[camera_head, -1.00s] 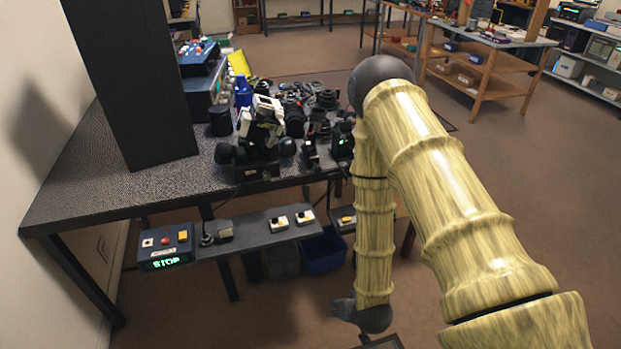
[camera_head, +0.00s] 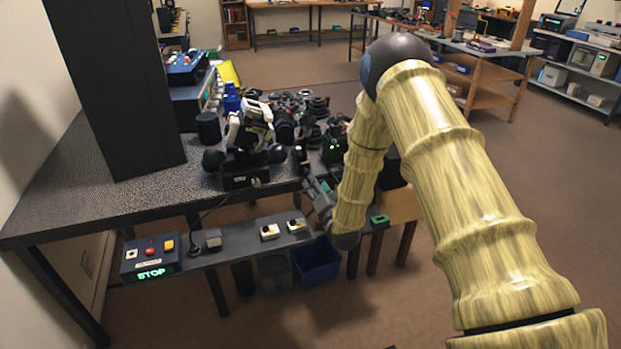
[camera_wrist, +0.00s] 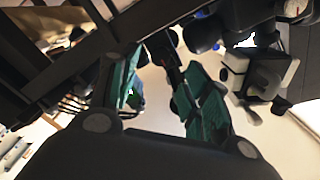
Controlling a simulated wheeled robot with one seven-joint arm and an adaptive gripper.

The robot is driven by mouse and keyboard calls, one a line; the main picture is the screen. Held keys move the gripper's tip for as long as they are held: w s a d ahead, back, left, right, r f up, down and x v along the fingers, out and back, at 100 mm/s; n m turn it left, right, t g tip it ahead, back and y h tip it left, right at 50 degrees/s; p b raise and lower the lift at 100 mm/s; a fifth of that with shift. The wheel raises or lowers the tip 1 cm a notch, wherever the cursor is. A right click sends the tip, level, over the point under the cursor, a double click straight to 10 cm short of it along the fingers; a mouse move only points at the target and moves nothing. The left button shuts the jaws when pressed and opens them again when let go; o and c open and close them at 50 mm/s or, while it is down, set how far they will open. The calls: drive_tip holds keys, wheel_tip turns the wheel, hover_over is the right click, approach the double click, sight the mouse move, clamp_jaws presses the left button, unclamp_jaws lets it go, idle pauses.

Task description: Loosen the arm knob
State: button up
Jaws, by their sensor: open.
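A white-and-black device (camera_head: 250,125) stands near the front edge of the dark table, with round black knobs at its left (camera_head: 213,160) and right (camera_head: 277,153). I cannot tell for sure which part is the arm knob. My gripper (camera_head: 308,176) is at the table's front edge, to the right of the device and apart from it, partly hidden by my arm. In the wrist view my gripper (camera_wrist: 160,72) shows two teal-padded fingers spread apart, with nothing held between them. A white-and-black part (camera_wrist: 255,75) shows to their right, and a dark rod-like part lies beyond the fingertips.
Black lens parts (camera_head: 295,110) crowd the table behind the device. A tall black panel (camera_head: 115,90) stands at the left. A lower shelf carries a control box (camera_head: 150,258) reading STOP and small switch boxes (camera_head: 270,232). A blue bin (camera_head: 318,262) sits below.

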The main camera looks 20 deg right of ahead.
sight(308, 174)
drive_tip(key=shift+w+a, duration=0.1)
drive_tip(key=shift+w, duration=2.75)
drive_tip(key=c, duration=1)
